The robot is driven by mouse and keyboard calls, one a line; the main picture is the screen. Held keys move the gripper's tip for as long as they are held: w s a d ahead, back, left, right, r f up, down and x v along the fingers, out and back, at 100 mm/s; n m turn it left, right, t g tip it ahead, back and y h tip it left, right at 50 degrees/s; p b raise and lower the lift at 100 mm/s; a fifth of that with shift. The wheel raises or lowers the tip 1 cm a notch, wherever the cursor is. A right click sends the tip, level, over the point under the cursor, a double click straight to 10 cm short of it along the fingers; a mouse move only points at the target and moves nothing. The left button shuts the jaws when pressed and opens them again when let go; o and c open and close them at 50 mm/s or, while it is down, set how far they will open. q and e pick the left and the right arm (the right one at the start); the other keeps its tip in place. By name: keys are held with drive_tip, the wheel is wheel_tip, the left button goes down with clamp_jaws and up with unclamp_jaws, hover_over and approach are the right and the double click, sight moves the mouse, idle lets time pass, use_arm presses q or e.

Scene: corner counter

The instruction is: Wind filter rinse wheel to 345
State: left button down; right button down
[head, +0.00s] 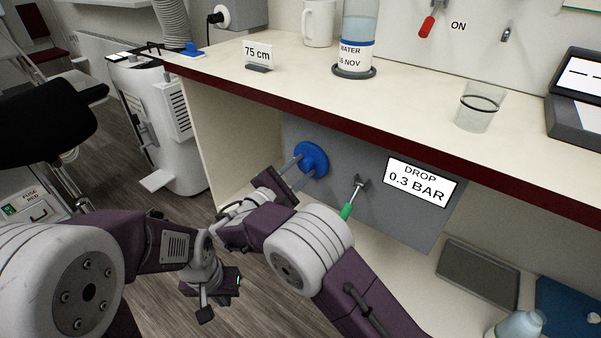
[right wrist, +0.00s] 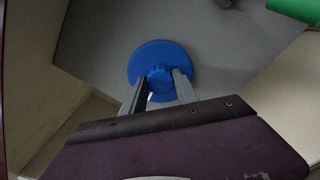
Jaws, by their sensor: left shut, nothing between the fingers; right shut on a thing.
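The blue wheel (head: 313,156) is mounted on a grey panel under the counter. The right wrist view shows its round disc (right wrist: 160,48) and a raised hub in the middle. My right gripper (head: 300,166) is shut on the wheel's hub, one finger on each side. It also shows in the right wrist view (right wrist: 161,84). No angle marks can be read on the wheel. A sign beside it reads "DROP 0.3 BAR" (head: 417,182). My left gripper (head: 204,306) is shut and empty, low over the floor, away from the panel.
A green-handled lever (head: 347,210) sits on the panel right of the wheel. The counter's dark red edge (head: 330,126) overhangs the panel. A glass (head: 478,111), a bottle (head: 358,35) and a "75 cm" sign (head: 258,53) stand on the counter. A white machine (head: 160,120) stands left.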

drive_tip(key=m+b, duration=0.2)
drive_tip(key=m, duration=0.1)
drive_tip(key=m+b, duration=0.1)
drive_tip(key=shift+f+m, duration=0.3)
drive_tip(key=shift+m, duration=0.1)
drive_tip(key=m+b, duration=0.6)
drive_tip(key=shift+b, duration=0.4)
drive_tip(key=shift+r+m+b, duration=0.1)
drive_tip(key=shift+m+b, duration=1.1)
drive_tip(key=shift+r+m+b, duration=0.15)
drive_tip(key=shift+m+b, duration=0.2)
drive_tip(key=shift+m, duration=0.05)
drive_tip(key=c, duration=0.9)
unclamp_jaws()
drive_tip(key=shift+c, duration=0.2)
